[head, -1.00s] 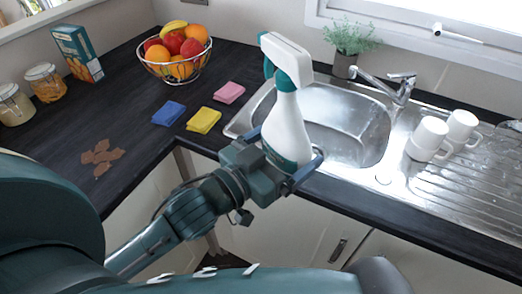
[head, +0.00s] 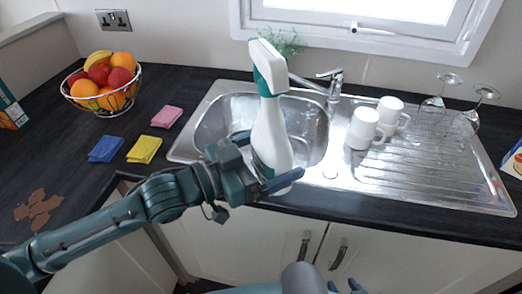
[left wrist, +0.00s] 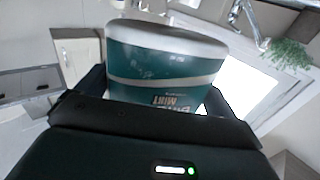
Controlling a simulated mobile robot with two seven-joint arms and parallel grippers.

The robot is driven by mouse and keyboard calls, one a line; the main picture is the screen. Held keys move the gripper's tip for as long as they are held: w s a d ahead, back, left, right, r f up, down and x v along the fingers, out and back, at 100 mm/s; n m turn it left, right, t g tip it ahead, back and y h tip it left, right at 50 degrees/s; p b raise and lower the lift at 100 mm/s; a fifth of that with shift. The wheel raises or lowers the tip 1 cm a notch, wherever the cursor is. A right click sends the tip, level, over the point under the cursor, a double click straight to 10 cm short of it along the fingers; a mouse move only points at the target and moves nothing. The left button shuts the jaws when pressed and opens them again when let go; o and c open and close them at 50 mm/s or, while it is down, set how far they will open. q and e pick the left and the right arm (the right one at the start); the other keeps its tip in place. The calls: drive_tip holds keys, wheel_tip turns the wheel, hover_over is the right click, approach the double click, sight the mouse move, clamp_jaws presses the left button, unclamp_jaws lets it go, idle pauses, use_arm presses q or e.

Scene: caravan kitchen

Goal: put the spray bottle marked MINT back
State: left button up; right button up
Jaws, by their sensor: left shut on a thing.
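The spray bottle (head: 268,130) is white with a teal neck and a white head. My left gripper (head: 270,160) is shut around its lower body and holds it upright in front of the sink basin. In the left wrist view the bottle's teal label (left wrist: 165,75) reads MINT, upside down. My right gripper (head: 344,287) shows only in part at the bottom edge of the head view; its jaws are not clear.
The steel sink (head: 212,122) has a drainer with two white mugs (head: 363,128) and upturned glasses (head: 466,122). A tap (head: 334,88) stands behind. Yellow (head: 144,149), blue (head: 106,148) and pink cloths (head: 167,117) lie left, near a fruit bowl (head: 103,105). Brown patches (head: 38,208) mark the counter.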

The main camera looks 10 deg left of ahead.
use_arm(q)
drive_tip(key=shift+w+d+f+m+g+h, duration=0.3)
drive_tip(key=shift+w+d+m+g+h, duration=0.1)
drive_tip(key=shift+w+m+g, duration=0.15)
drive_tip(key=shift+d+f+g+h, duration=0.15)
drive_tip(key=shift+d+g+h, duration=0.1)
drive_tip(key=shift+h, duration=0.05)
drive_tip(key=shift+w+d+f+m+g, duration=0.25)
drive_tip(key=shift+f+m+g, duration=0.15)
drive_tip(key=shift+m+g, duration=0.1)
drive_tip(key=shift+h, duration=0.3)
drive_tip(key=shift+m+g, duration=0.25)
drive_tip(key=shift+g, duration=0.15)
drive_tip(key=shift+s+a+m+g+h, duration=0.1)
drive_tip(key=shift+a+m+g+h, duration=0.2)
drive_tip(key=shift+a+m+g, duration=0.35)
drive_tip(key=shift+s+a+m+g+h, duration=0.1)
drive_tip(key=shift+a+m+g+h, duration=0.2)
drive_tip(key=shift+g, duration=0.55)
drive_tip(key=shift+s+a+m+g, duration=0.15)
drive_tip(key=shift+a+m+g, duration=0.15)
drive_tip(key=shift+m+g, duration=0.4)
drive_tip(key=shift+s+a+m+g, duration=0.1)
drive_tip(key=shift+a+m+g, duration=0.2)
drive_tip(key=shift+g, duration=0.6)
